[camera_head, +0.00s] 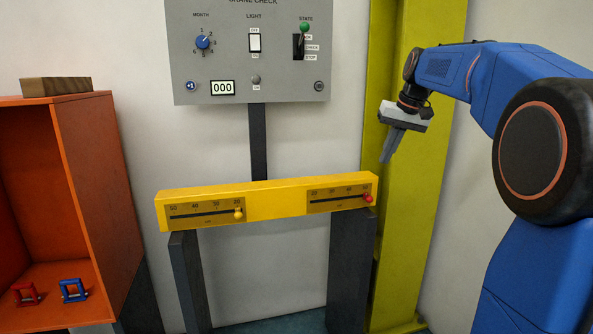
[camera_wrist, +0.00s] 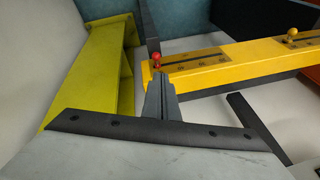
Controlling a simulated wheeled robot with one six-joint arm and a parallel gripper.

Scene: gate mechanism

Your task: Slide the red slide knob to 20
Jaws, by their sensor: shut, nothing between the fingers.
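The red slide knob (camera_head: 367,198) sits at the right end of its slot on the right-hand scale plate (camera_head: 338,199), near the 50 mark; 20 is at the plate's left end. The knob also shows in the wrist view (camera_wrist: 156,57), just past my fingertips. The plate is on a yellow bar (camera_head: 275,201). My gripper (camera_head: 386,160) is shut and empty, up and to the right of the knob, pointing down. In the wrist view its fingers (camera_wrist: 158,80) appear close below the knob, with no clear contact.
A yellow knob (camera_head: 239,213) sits on the left scale. A grey control panel (camera_head: 250,50) hangs above the bar. A yellow-green post (camera_head: 415,170) stands behind my gripper. An orange shelf (camera_head: 98,180) with red and blue padlock-like items stands at left.

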